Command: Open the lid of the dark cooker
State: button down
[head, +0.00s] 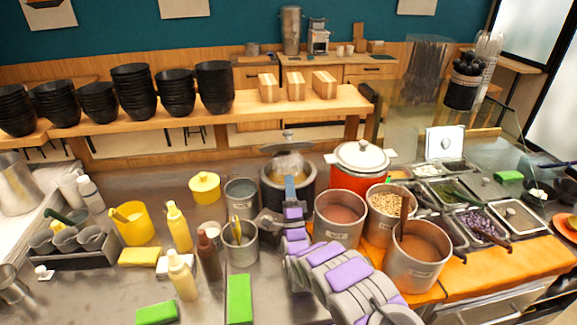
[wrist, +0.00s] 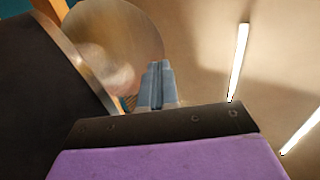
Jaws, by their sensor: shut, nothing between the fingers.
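The dark cooker (head: 268,196) stands on the steel counter, left of the red cooker, with yellowish contents or reflection showing at its mouth. A see-through round lid (head: 289,160) with a dark knobbed part (head: 288,136) shows above its back; its exact tilt is hard to tell. My gripper (head: 289,182) is shut and empty, in front of the cooker's mouth, hiding part of it. In the wrist view my shut blue-grey fingers (wrist: 158,66) point toward a round translucent disc (wrist: 112,42), which seems to be the lid. Contact cannot be told.
A red cooker with a white lid (head: 361,157) stands close on the right. Several steel pots, including one of brown sauce (head: 340,214), crowd my arm. A steel cup of utensils (head: 240,246) and sauce bottles (head: 179,228) are left. Black bowls (head: 131,90) line the back shelf.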

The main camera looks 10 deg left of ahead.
aim_at(285, 143)
jog(key=b+x, duration=0.2)
jog(key=x, duration=0.7)
jog(key=shift+w+a+r, duration=0.15)
jog(key=shift+w+r, duration=0.1)
jog(key=shift+w, duration=0.05)
